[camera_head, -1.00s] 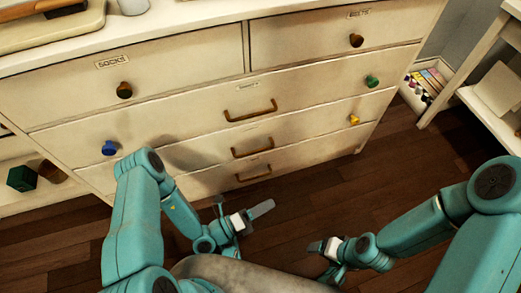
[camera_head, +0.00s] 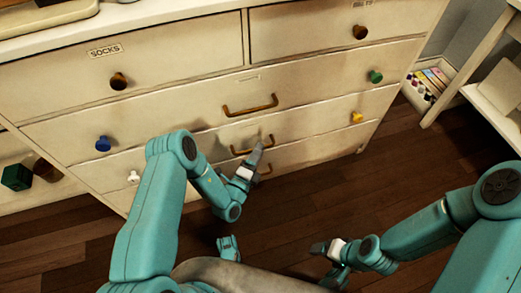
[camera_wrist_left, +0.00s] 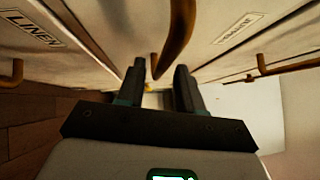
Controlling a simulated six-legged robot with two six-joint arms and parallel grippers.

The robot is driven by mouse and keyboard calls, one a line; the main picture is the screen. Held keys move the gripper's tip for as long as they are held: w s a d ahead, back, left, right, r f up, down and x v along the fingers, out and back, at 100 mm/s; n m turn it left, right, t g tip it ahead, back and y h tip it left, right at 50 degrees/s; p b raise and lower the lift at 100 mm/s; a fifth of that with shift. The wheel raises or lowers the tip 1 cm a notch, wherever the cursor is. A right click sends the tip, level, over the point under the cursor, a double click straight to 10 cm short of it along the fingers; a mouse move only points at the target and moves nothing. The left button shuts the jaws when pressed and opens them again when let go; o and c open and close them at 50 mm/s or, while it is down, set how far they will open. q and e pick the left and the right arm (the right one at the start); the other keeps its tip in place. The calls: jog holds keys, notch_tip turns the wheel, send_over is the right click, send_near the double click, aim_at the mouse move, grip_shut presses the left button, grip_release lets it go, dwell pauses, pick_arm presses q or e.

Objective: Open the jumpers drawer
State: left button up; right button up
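The chest of drawers has a brass pull handle on each of its wide drawers: the upper wide one (camera_head: 250,108), the middle one (camera_head: 238,152) and the lower one. I cannot read a jumpers label in the head view. My left gripper (camera_head: 256,153) is in front of the middle wide drawer, overlapping its handle. In the left wrist view, my left gripper (camera_wrist_left: 160,72) is open, with a brass handle (camera_wrist_left: 177,38) between and just beyond its fingertips; contact cannot be told. My right gripper (camera_head: 322,248) hangs low, apart from the chest; its opening is unclear.
A label reading LINEN (camera_wrist_left: 35,28) shows in the left wrist view. The socks drawer (camera_head: 170,85) is at the upper left. Coloured knobs, such as a blue one (camera_head: 103,144), sit on the drawer fronts. The wooden floor (camera_head: 330,195) before the chest is clear.

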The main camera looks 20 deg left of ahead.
pick_arm(q)
jog(key=shift+x, duration=1.15)
jog(key=shift+c, duration=0.3)
grip_shut()
jog(key=shift+s, duration=0.1)
